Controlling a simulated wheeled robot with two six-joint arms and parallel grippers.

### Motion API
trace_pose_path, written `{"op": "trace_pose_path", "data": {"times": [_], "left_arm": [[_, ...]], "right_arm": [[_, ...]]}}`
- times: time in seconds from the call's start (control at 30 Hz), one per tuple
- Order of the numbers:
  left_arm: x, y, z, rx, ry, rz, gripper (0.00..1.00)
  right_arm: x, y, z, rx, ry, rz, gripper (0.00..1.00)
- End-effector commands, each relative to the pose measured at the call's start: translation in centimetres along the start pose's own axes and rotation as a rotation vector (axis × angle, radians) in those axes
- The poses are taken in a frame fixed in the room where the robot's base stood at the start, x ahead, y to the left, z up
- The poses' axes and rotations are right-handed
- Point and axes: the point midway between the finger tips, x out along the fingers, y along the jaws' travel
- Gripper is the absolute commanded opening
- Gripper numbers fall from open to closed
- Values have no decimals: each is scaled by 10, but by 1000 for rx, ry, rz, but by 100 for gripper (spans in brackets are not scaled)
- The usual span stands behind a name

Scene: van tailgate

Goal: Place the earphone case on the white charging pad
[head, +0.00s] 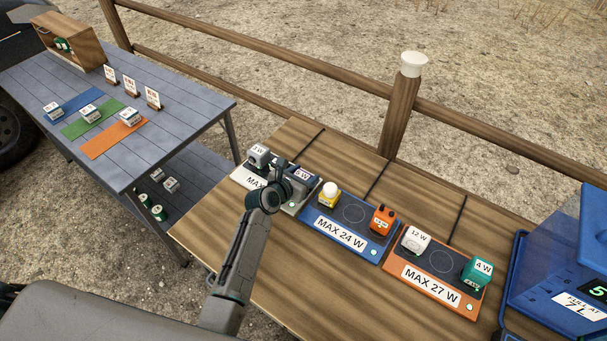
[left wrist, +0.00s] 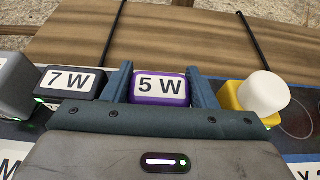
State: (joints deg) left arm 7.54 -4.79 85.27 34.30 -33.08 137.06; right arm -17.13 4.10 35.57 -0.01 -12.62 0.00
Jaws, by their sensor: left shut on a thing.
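The earphone case is a small purple block labelled 5 W (head: 302,173). It also shows in the left wrist view (left wrist: 160,88), between the two fingers. My left gripper (head: 297,178) is shut on it, over the right part of the white charging pad (head: 240,177). I cannot tell whether the case touches the pad. My arm and gripper hide much of the pad and part of its MAX label. A grey block (head: 258,152) stands at the pad's left back. A dark 7 W block (left wrist: 70,82) is just left of the case. My right gripper is not in view.
Right of the white pad lies a blue MAX 24 W pad (head: 340,236) with a yellow, white-domed device (head: 329,194) close to my gripper and an orange block (head: 382,219). An orange MAX 27 W pad (head: 430,286) and a blue box (head: 550,275) are further right.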

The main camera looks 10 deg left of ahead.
Motion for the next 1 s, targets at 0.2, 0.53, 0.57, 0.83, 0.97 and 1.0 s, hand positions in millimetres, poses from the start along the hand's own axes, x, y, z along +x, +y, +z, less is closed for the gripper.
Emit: {"op": "trace_pose_path", "data": {"times": [0.2,0.53,0.57,0.83,0.97,1.0], "left_arm": [[1,0,-2,0,0,0,60],[0,0,0,0,-1,0,62],[-1,0,1,0,-1,0,62],[-42,0,-2,2,1,0,62],[-70,0,-1,3,1,1,62],[-78,0,-1,3,1,1,62]], "right_arm": [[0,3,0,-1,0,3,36],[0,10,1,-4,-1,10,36],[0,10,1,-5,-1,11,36],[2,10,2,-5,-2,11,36],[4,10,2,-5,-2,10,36],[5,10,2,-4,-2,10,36]]}}
